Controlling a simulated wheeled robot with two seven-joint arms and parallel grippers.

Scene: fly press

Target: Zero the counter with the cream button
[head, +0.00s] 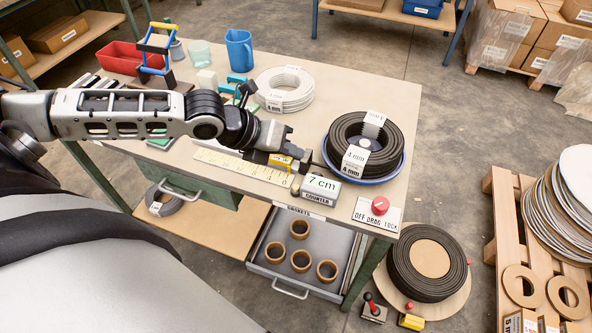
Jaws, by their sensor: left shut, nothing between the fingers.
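My left gripper (303,161) reaches in from the left and is shut and empty. Its tip is just behind and left of the counter in the picture; I cannot tell its height or whether it touches anything. My right gripper is not in view.
A black coil on a blue dish (401,167) stands right of the counter. A red knob (380,205) sits by the OFF DRAG LOCK label. A yellow-and-black block (281,161) and a ruler (238,165) lie left. An open drawer (330,247) with several rings projects below.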

